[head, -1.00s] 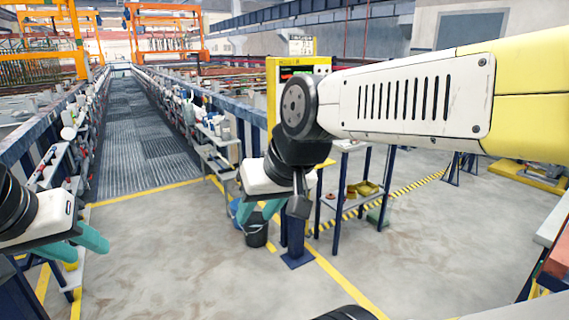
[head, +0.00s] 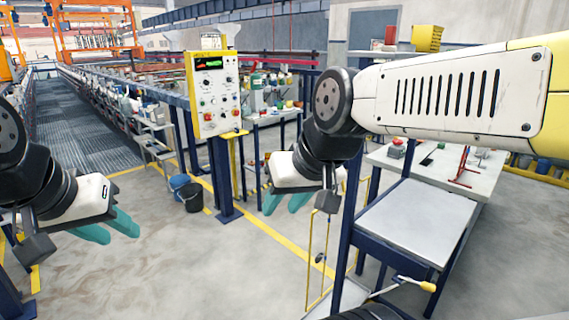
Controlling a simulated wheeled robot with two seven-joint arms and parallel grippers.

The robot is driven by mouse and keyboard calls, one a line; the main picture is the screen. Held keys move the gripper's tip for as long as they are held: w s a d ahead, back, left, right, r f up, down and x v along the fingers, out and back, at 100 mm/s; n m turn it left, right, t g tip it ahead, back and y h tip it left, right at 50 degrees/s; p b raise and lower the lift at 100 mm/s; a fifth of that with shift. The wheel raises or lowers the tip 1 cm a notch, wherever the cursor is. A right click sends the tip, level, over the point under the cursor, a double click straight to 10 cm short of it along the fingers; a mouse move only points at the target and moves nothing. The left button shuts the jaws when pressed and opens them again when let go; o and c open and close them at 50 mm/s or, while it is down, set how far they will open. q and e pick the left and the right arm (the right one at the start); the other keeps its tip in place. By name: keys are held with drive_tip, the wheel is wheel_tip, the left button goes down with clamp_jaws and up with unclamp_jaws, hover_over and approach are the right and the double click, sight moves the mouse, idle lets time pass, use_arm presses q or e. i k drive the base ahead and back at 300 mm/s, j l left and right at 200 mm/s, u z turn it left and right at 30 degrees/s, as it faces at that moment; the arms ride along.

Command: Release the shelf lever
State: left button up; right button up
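A blue-framed shelf stand (head: 415,220) with a bare grey top stands at the right. A small lever with a yellow grip (head: 414,283) sticks out near its lower front; I take it to be the shelf lever. Its inner end is partly hidden at the bottom edge. My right gripper (head: 288,202) hangs left of the stand, clear of the lever, with its teal fingers apart and nothing between them. My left gripper (head: 112,228) is at the far left over open floor, fingers apart and empty.
A white control panel on a yellow backing (head: 213,92) stands behind on a blue post. A grey worktable (head: 465,180) with small items is beyond the stand. A blue bucket and a black bucket (head: 192,197) sit on the floor. The floor in front is clear.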

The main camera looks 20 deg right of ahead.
sight(429, 287)
drive_tip(key=k+l+z, duration=0.6)
drive_tip(key=k+z, duration=0.15)
drive_tip(key=k+l+z, duration=0.35)
drive_tip(key=i+l, duration=0.05)
drive_tip(key=l, duration=0.05)
